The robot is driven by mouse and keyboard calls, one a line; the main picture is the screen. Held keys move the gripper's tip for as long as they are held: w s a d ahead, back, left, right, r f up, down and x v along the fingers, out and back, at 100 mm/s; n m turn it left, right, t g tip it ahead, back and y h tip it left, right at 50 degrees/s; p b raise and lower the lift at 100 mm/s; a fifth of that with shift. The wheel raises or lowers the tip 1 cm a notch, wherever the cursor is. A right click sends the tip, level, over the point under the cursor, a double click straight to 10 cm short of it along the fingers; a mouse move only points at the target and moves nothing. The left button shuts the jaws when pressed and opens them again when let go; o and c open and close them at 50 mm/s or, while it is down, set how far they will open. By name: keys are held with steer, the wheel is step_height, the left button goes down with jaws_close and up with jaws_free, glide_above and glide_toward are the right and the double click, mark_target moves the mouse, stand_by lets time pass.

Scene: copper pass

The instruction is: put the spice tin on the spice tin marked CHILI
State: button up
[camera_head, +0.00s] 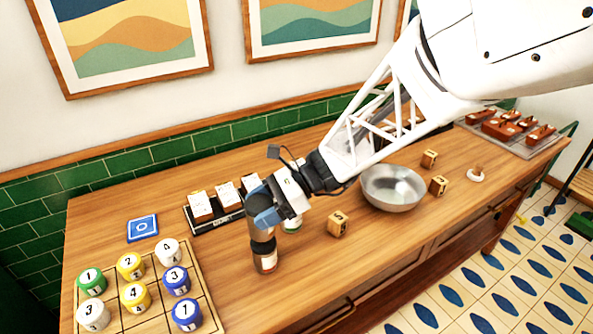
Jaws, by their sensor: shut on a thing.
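My gripper (264,216) points down over the left-middle of the wooden table, shut around the top of a grey-brown spice tin (258,236). Directly below the held tin is a second tin with a dark top and a red-and-white label (265,262), standing upright on the table. The two tins line up in this view; I cannot tell whether they touch. The lower tin's label is too small to read. Another tin with a white and green label (292,223) stands just behind to the right, partly hidden by my gripper.
A metal bowl (393,203) and a wooden number cube (338,224) are to the right. A black rack (205,222) with white-topped blocks stands behind left. A grid board (146,323) with numbered pieces and a blue card (142,228) lie left. The table's front middle is clear.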

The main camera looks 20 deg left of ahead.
steer(key=shift+f, duration=1.25)
steer(key=shift+f, duration=0.1)
steer(key=o, duration=1)
steer(key=v, duration=1.2)
steer(key=s+d+r+n+t+h, duration=0.1)
steer(key=s+d+n+t+h, duration=0.2)
steer(key=s+d, duration=0.3)
steer(key=s+d+r+n+t+h, duration=0.2)
steer(key=s+d+n+t+h, duration=0.2)
steer(key=d, duration=1)
steer(key=s+d+r+n+t+h, duration=0.1)
steer(key=s+d+n+t+h, duration=0.2)
steer(key=s+d, duration=0.5)
steer(key=shift+s+d+r+n+t+h, duration=0.15)
steer(key=shift+d+r+n+t+h, duration=0.15)
steer(key=shift+d+h, duration=0.55)
